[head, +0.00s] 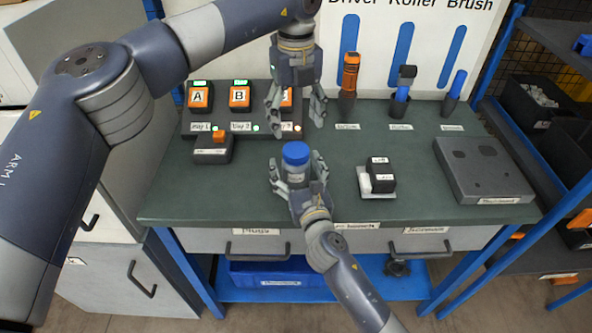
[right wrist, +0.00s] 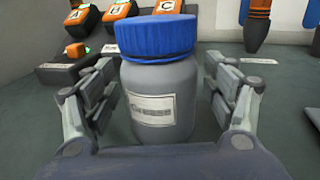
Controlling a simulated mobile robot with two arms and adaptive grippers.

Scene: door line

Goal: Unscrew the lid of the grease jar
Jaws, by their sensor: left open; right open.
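The grease jar (head: 297,173) stands upright on the green bench top. It is grey with a pale label and a ribbed blue lid (head: 295,153) seated on its top. In the right wrist view the jar (right wrist: 158,100) and the blue lid (right wrist: 155,37) stand between the open fingers. My right gripper (head: 298,172) is open around the jar's body, with a gap visible on each side. My left gripper (head: 296,112) is open and empty, pointing down above the bench, behind and above the lid. The jar's lower part is hidden in the head view.
A charger rack (head: 187,123) with lettered orange packs stands behind left, with a small orange-topped block (head: 212,149) before it. A black box on a white base (head: 378,178) and a grey case (head: 482,167) lie right. Tools stand upright along the back.

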